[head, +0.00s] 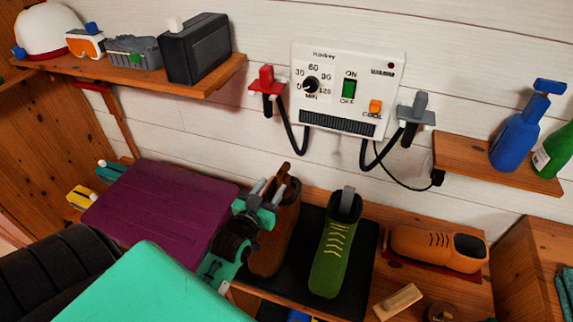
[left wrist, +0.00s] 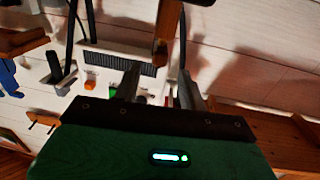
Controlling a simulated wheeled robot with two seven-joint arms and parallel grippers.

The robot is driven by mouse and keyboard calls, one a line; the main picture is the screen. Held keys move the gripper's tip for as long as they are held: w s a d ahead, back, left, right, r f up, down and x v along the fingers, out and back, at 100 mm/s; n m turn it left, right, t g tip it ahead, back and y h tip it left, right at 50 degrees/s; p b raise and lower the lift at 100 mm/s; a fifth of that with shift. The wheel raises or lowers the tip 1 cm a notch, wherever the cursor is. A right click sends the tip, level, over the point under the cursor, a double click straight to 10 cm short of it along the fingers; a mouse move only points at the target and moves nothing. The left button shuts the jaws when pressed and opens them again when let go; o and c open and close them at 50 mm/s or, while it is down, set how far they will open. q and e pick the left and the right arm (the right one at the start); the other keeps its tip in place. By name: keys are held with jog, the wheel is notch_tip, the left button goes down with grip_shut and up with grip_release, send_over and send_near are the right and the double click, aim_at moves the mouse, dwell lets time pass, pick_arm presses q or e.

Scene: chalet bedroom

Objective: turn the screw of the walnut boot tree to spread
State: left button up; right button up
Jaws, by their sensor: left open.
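A brown boot (head: 272,240) stands on the black mat, partly hidden behind my left gripper (head: 268,188). The brown wooden handle of the walnut boot tree (head: 284,171) rises from its top. My left gripper is open at the boot's top, its fingers close to the handle. In the left wrist view, the open fingers of the left gripper (left wrist: 158,82) point at the wall, and a brown wooden piece (left wrist: 168,28), apparently the boot tree, shows just beyond and between them. Whether they touch it I cannot tell. My right gripper is not in view.
A green boot (head: 333,245) stands close right on the black mat (head: 368,235). A brown shoe (head: 430,248) lies further right. A purple case (head: 155,210) is left. A dryer panel (head: 345,88) with hoses hangs above. Shelves flank it at both sides.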

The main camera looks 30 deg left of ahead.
aim_at(288, 163)
pick_arm(q)
jog(key=w, duration=0.3)
jog(key=w+a+p, duration=0.1)
jog(key=w, duration=0.6)
jog(key=shift+a, duration=0.15)
jog(key=shift+p, duration=0.3)
grip_shut()
